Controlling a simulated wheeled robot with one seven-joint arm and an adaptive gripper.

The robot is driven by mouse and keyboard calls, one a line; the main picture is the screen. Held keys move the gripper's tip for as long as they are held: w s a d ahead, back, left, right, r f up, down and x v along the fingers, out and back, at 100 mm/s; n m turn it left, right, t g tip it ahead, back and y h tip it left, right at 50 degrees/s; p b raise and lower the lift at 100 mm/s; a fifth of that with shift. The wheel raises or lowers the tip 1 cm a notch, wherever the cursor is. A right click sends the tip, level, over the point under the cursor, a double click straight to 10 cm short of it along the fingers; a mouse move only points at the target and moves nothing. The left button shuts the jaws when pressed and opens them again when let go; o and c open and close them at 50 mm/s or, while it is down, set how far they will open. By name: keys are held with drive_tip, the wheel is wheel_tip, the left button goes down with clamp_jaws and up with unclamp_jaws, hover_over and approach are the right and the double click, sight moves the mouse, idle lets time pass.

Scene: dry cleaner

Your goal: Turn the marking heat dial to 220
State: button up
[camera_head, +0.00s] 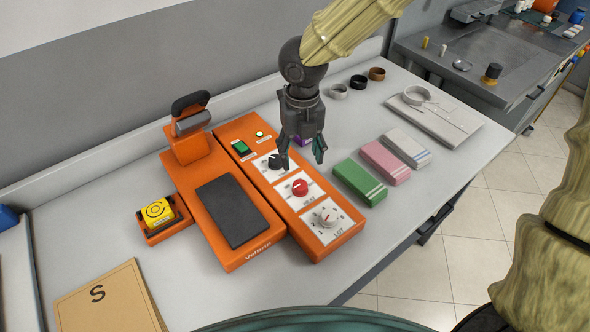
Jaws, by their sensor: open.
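The orange marking machine (212,197) stands on the grey counter, with a control panel on its right side. The panel carries a black dial (275,162), a red dial (300,187) and a pale grey dial (326,218), each on a white plate. The front plate reads "LOT"; the lettering and numbers by the red and black dials are too small to read surely. My gripper (301,160) points down, open and empty, above the panel's right edge. Its left finger overlaps the black dial in the picture; I cannot tell whether it touches. The red dial is in clear view.
Green (360,181), pink (385,161) and white (407,147) folded cloths lie right of the panel. A folded shirt (434,115) and several cuff-like rings lie farther back. A yellow block (158,212) sits left of the machine, a tan "S" folder (108,299) in front.

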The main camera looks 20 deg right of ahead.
sight(300, 184)
drive_tip(key=s+f, duration=0.2)
drive_tip(key=shift+s+a+f, duration=0.1)
drive_tip(key=shift+s+f, duration=0.1)
drive_tip(key=shift+f, duration=0.2)
drive_tip(key=f, duration=0.1)
drive_tip(key=w+f, duration=0.1)
drive_tip(key=f, duration=0.1)
drive_tip(key=w+f, duration=0.1)
drive_tip(key=f, duration=0.1)
drive_tip(key=shift+w, duration=0.2)
drive_tip(key=shift+s+f+p, duration=0.15)
drive_tip(key=shift+f+p, duration=0.15)
drive_tip(key=shift+f, duration=0.1)
drive_tip(key=shift+s+f, duration=0.25)
drive_tip(key=shift+s, duration=0.25)
drive_tip(key=shift+w+f, duration=0.4)
drive_tip(key=shift+f, duration=0.05)
drive_tip(key=shift+s+r, duration=0.15)
drive_tip(key=shift+s, duration=0.1)
drive_tip(key=shift+c, duration=1)
drive_tip(key=c, duration=0.8)
